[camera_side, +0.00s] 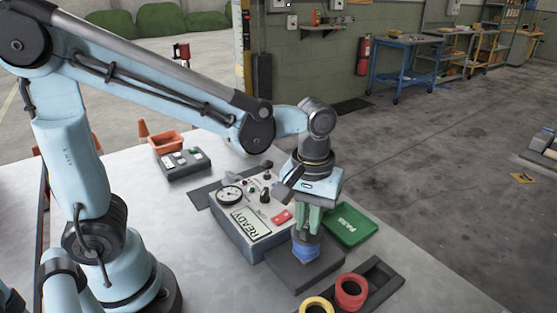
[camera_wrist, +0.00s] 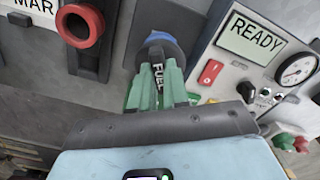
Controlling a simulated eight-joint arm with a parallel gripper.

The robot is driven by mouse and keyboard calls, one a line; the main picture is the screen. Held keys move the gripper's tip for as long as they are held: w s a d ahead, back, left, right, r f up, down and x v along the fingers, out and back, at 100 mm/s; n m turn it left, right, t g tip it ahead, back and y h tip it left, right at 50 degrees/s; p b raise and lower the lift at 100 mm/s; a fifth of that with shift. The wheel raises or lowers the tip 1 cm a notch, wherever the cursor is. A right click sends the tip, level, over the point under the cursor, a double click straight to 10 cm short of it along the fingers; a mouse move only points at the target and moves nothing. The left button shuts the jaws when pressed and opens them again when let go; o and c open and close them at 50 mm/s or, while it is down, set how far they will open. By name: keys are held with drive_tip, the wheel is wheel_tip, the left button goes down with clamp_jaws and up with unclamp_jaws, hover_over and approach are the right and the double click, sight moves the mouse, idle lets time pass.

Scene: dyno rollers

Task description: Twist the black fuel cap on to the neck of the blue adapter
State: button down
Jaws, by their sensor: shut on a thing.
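My gripper (camera_side: 307,232) points down over the blue adapter (camera_side: 305,254), which stands on a dark block beside the tester. In the wrist view, the green fingers of my gripper (camera_wrist: 158,85) are closed around the black fuel cap (camera_wrist: 157,78), with its FUEL lettering showing between them. The blue adapter (camera_wrist: 161,38) shows just beyond the fingertips. The cap is at or very close to the adapter's neck. The fingers hide the join, so I cannot tell whether the threads are engaged.
The tester (camera_side: 231,238) reads READY and has a gauge and red switch. A green PASS tray (camera_side: 350,224) lies behind right. A red ring (camera_side: 350,291) and yellow ring (camera_side: 316,305) sit at a dark holder in front. An orange bin (camera_side: 165,141) stands farther back.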

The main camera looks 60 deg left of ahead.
drive_tip(key=m, duration=0.5)
drive_tip(key=shift+m, duration=0.3)
drive_tip(key=m, duration=0.5)
drive_tip(key=shift+f+m, duration=0.1)
drive_tip(key=shift+m, duration=0.3)
drive_tip(key=c, duration=1.5)
unclamp_jaws()
drive_tip(key=shift+m, duration=0.5)
drive_tip(key=shift+c, duration=0.2)
drive_tip(key=o, duration=0.5)
wheel_tip(320, 180, up, 12)
drive_tip(key=s+a+f+n+t, duration=0.2)
drive_tip(key=a+f+n+t, duration=0.4)
drive_tip(key=a+f+t, duration=0.1)
drive_tip(key=shift+s+a+f, duration=0.25)
drive_tip(key=shift+a+f, duration=0.2)
drive_tip(key=shift+a, duration=0.45)
